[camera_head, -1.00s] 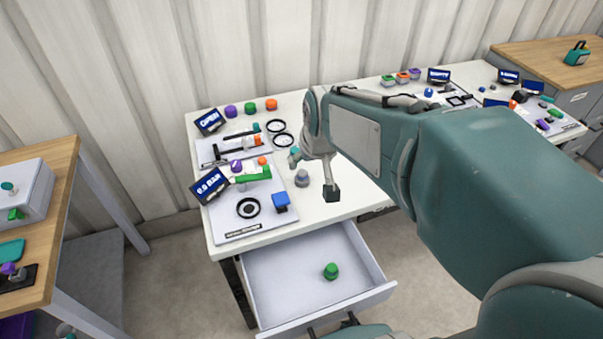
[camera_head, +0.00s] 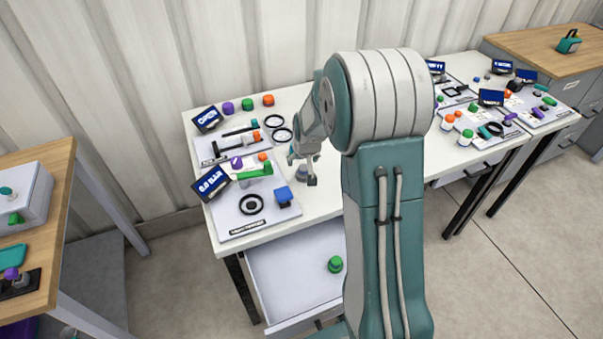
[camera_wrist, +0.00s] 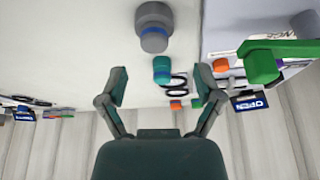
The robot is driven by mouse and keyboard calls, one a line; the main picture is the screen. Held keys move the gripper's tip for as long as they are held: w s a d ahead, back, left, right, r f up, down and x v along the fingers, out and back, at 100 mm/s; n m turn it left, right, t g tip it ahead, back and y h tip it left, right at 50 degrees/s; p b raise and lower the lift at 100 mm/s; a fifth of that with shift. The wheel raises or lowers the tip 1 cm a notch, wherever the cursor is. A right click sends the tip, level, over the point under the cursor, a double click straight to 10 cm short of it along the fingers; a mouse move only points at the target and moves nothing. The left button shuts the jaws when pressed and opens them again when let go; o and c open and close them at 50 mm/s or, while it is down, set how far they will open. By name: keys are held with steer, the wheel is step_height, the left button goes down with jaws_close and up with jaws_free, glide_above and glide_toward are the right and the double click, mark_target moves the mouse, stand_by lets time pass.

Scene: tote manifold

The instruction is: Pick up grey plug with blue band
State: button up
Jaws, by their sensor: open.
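The grey plug with a blue band (camera_wrist: 154,26) stands on the white table, near the top of the wrist view. In the head view, the grey plug (camera_head: 301,174) shows partly beside a dark fingertip. My gripper (camera_wrist: 161,84) is open and empty, with its two fingers spread. In the head view, my gripper (camera_head: 302,158) is low over the table, close to the plug. A teal plug with a blue end (camera_wrist: 162,70) appears between the fingertips in the wrist view; I cannot tell its distance from them.
A panel with a black ring (camera_head: 251,204), a blue block (camera_head: 283,195) and a green handle (camera_head: 255,171) lies left of the plug. Purple, green and orange caps (camera_head: 248,104) stand at the back. The open drawer (camera_head: 290,270) below holds a green plug (camera_head: 335,264).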

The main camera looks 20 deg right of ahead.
mark_target(303, 167)
steer(key=shift+w+d+f, duration=0.2)
steer(key=shift+d+f, duration=0.15)
steer(key=shift+f, duration=0.3)
steer(key=x, duration=0.3)
steer(key=shift+w+d+f, duration=0.15)
steer(key=shift+d+f, duration=0.05)
steer(key=shift+f, duration=0.1)
steer(key=shift+w+a+f, duration=0.1)
steer(key=shift+w+f, duration=0.1)
steer(key=shift+f, duration=0.25)
jaws_close()
